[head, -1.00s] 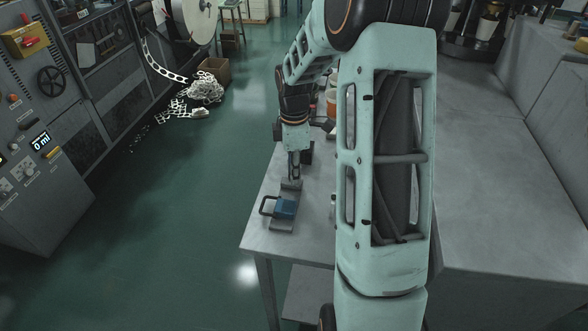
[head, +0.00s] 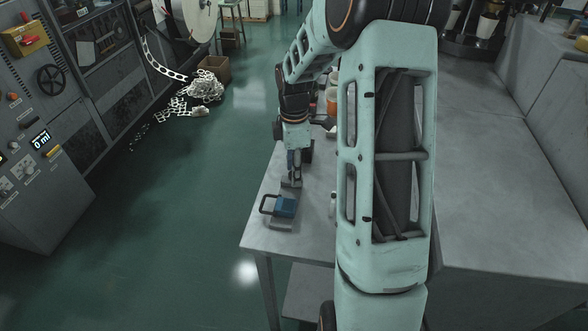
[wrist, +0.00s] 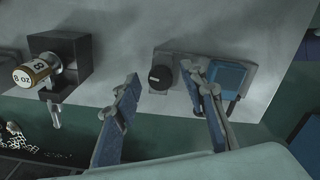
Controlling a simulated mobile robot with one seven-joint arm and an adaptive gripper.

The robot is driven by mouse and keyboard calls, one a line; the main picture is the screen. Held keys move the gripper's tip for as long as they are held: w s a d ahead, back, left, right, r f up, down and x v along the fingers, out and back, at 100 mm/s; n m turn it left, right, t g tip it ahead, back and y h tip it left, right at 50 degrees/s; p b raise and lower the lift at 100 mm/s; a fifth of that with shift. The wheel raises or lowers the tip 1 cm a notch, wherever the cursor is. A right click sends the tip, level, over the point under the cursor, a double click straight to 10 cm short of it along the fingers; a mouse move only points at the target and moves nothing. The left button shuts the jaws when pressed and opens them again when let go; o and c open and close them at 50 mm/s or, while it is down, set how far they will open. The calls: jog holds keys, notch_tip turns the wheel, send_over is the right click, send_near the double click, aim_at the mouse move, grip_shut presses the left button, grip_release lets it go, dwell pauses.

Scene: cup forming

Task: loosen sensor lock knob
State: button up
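The lock knob (wrist: 160,76) is a small black round knob on a grey mounting plate (wrist: 176,58). The blue sensor (wrist: 228,76) sits on the plate to the right of the knob; in the head view the blue sensor (head: 285,207) lies on the table with a dark handle-like loop at its left. My gripper (wrist: 160,72) is open, its blue-padded fingers apart, with the knob showing between the fingertips. I cannot tell whether either finger touches it. In the head view my gripper (head: 293,167) points down just behind the sensor, and the knob cannot be made out.
A black block (wrist: 66,62) holding a cylinder marked "8 oz" (wrist: 32,73) stands to the left in the wrist view. The grey table (head: 262,238) has its edge close by. Orange and white containers (head: 331,98) stand behind, partly hidden by my arm.

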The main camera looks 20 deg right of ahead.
jog(key=shift+r, duration=0.1)
notch_tip(320, 180, up, 12)
dwell(0.5)
